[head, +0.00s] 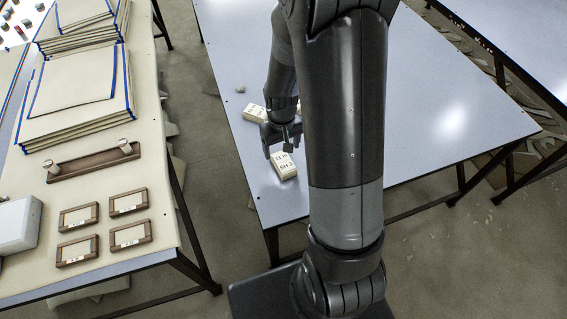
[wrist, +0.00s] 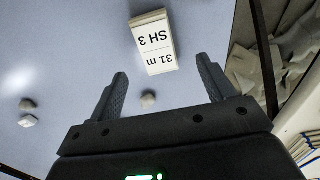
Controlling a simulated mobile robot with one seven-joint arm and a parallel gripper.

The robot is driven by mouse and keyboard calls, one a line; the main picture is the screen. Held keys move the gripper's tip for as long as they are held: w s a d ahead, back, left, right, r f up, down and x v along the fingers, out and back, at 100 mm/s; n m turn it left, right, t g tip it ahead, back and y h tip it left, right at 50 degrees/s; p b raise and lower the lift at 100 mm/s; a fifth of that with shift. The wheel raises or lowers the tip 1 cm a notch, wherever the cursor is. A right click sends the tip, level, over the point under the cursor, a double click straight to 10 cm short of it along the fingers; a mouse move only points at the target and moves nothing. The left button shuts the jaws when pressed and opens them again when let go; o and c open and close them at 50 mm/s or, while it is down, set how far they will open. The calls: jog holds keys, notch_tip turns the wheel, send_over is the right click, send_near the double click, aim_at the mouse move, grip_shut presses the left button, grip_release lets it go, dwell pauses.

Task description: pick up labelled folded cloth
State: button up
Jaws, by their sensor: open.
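A small cream folded cloth with a printed label (head: 284,165) lies on the pale blue table, just in front of my gripper (head: 281,146). In the wrist view the labelled cloth (wrist: 153,43) reads "31 m SH 3", upside down. It lies flat beyond the fingertips of my gripper (wrist: 162,72), roughly centred between them. A second labelled cream piece (head: 254,112) lies farther back, partly hidden by my gripper.
The pale blue table (head: 450,110) is clear to the right. The left table holds stacked cloths (head: 75,95), a wooden bar (head: 92,162) and several wooden frames (head: 130,235).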

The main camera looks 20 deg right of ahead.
aim_at(284, 161)
jog(key=shift+d+f, duration=0.15)
jog(key=shift+f, duration=1.9)
jog(key=shift+d+f, duration=0.1)
jog(key=shift+f, duration=1.95)
jog(key=shift+c, duration=0.4)
jog(key=c, duration=1)
jog(key=shift+o, duration=0.2)
jog(key=shift+r, duration=0.1)
